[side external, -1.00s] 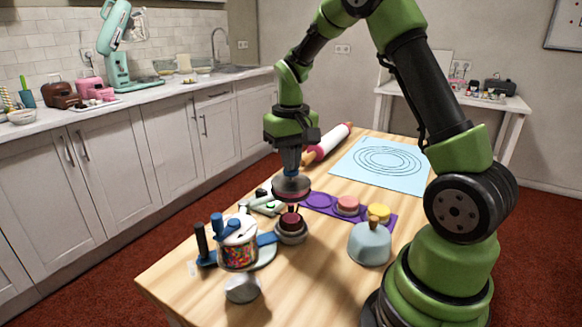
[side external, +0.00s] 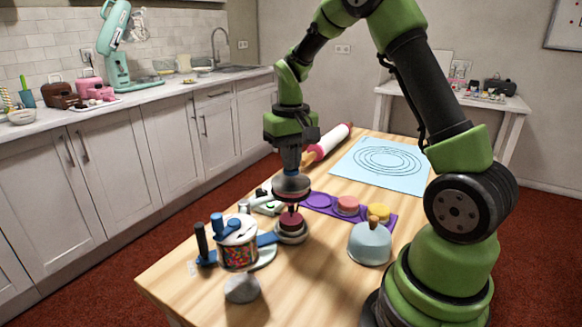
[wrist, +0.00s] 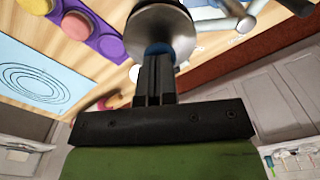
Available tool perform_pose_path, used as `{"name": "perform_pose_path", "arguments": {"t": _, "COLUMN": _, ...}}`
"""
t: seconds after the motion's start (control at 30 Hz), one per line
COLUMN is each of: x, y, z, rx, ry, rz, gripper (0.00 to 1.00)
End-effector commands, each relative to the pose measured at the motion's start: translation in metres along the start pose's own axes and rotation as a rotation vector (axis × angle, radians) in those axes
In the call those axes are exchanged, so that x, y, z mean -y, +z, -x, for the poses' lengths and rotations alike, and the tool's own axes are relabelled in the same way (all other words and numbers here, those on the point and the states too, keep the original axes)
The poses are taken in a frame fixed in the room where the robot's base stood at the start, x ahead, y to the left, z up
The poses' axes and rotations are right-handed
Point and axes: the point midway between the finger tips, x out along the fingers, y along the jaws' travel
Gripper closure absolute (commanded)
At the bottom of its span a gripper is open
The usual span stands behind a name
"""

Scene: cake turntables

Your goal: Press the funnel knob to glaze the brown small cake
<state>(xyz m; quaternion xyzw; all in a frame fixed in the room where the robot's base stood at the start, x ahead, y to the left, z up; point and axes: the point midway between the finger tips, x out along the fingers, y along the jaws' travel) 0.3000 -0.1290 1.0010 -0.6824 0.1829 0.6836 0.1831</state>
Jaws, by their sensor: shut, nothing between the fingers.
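The metal funnel (side external: 291,189) hangs over the small cake (side external: 291,221), which stands on a small round turntable (side external: 291,238). The cake is dark reddish-brown; I cannot tell how far glaze covers it. My gripper (side external: 291,168) points straight down over the funnel. In the wrist view my gripper (wrist: 156,68) is shut with its fingers together. Its tips meet the blue knob (wrist: 160,48) on top of the funnel (wrist: 163,27) and appear to touch it. The fingers hide part of the knob. The cake is hidden in the wrist view.
A sprinkle jar (side external: 239,245) with blue parts stands left of the cake. A pale blue dome (side external: 370,243) stands to the right. A purple tray (side external: 318,200) holds pink and yellow cakes behind. A rolling pin (side external: 330,141) and blue mat (side external: 383,164) lie farther back.

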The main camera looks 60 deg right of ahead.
Motion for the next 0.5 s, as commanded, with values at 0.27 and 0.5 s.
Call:
{"name": "perform_pose_path", "arguments": {"t": 0.27, "x": 0.0, "y": -0.001, "z": 0.025, "rx": -0.004, "ry": 0.0, "rz": 0.0, "gripper": 1.0}}
{"name": "perform_pose_path", "arguments": {"t": 0.5, "x": 0.0, "y": -0.001, "z": 0.045, "rx": -0.004, "ry": 0.0, "rz": 0.0, "gripper": 1.0}}
